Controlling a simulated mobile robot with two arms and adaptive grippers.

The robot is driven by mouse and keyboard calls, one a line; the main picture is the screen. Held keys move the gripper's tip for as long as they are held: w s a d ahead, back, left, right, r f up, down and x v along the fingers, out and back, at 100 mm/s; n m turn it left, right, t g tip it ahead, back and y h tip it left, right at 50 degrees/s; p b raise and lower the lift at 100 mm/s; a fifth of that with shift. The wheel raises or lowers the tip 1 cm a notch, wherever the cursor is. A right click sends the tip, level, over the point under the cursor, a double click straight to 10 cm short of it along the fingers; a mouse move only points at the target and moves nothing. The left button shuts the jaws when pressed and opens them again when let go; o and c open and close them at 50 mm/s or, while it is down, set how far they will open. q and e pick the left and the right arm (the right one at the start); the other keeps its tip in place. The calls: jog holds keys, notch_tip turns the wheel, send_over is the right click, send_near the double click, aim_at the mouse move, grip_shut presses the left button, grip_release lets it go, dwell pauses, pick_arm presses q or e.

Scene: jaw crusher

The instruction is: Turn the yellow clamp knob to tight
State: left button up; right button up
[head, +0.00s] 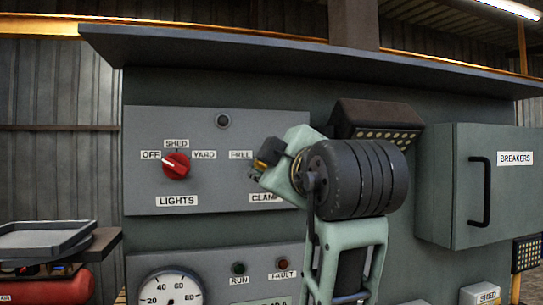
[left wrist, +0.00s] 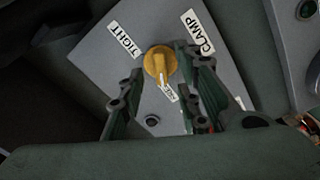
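The yellow clamp knob (left wrist: 158,62) is on a grey panel in the left wrist view. Its white pointer is turned toward a small, partly hidden label, away from the TIGHT label (left wrist: 125,40). The CLAMP label (left wrist: 199,32) is right of the knob. My left gripper (left wrist: 159,58) is open, with its two fingers on either side of the knob. The right finger looks very close to it; contact cannot be told. In the head view my left gripper (head: 264,160) is at the panel beside the FREE label (head: 240,155) and mostly hides the knob. My right gripper is not in view.
A red LIGHTS knob (head: 175,165) is on the left of the same panel. Below are a gauge (head: 170,290) and the RUN (head: 239,268) and FAULT (head: 283,264) lamps. A breaker box (head: 465,190) juts out at right, and a dark hood (head: 290,52) overhangs the panel.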

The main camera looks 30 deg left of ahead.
pick_arm(q)
jog(key=p+x, duration=0.1)
jog(key=x, duration=0.2)
jog(key=shift+a, duration=0.25)
jog(key=shift+d, duration=0.15)
jog(key=shift+c, duration=0.3)
jog(key=shift+w, duration=0.1)
grip_shut()
